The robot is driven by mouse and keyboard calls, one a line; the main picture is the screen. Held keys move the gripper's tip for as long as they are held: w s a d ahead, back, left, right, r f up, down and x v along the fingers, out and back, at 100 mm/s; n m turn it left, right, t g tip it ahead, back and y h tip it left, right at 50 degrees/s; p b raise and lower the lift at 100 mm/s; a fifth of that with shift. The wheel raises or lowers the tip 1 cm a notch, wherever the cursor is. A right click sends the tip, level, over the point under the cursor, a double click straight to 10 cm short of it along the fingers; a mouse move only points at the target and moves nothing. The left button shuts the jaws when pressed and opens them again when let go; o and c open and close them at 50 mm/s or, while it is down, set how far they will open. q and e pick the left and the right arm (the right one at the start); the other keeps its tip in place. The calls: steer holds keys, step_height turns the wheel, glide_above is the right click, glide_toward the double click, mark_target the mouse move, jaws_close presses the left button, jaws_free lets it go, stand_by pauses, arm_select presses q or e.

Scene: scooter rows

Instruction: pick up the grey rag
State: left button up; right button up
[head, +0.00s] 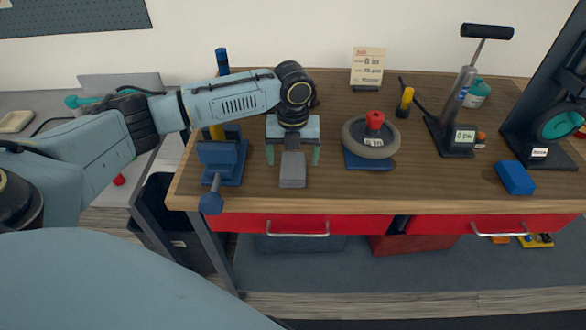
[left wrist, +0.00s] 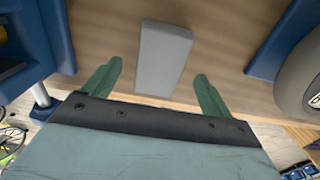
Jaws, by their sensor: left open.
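The grey rag (head: 293,169) looks like a small flat oblong and lies on the wooden workbench near its front edge. In the left wrist view the grey rag (left wrist: 163,57) lies ahead of and between the two green fingers, with free bench on both sides of it. My left gripper (head: 293,155) is open and empty, pointing down over the rag; its fingers also show in the left wrist view (left wrist: 158,70). The fingers do not appear to touch the rag. Part of the rag is hidden behind the gripper in the head view. My right gripper is out of view.
A blue vise (head: 222,162) stands close left of the rag. A grey wheel with a red knob (head: 371,138) lies on a blue base to the right. Farther right are a pump (head: 462,110) and a blue block (head: 515,177). Red drawers (head: 300,223) hang under the bench edge.

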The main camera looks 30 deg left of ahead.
mark_target(293, 164)
arm_select(q)
step_height(293, 164, down, 2)
steer(key=shift+c, duration=0.3)
steer(key=c, duration=1)
steer(key=shift+r, duration=0.1)
step_height(293, 164, up, 10)
steer(key=shift+f+p, duration=0.1)
steer(key=shift+p, duration=0.35)
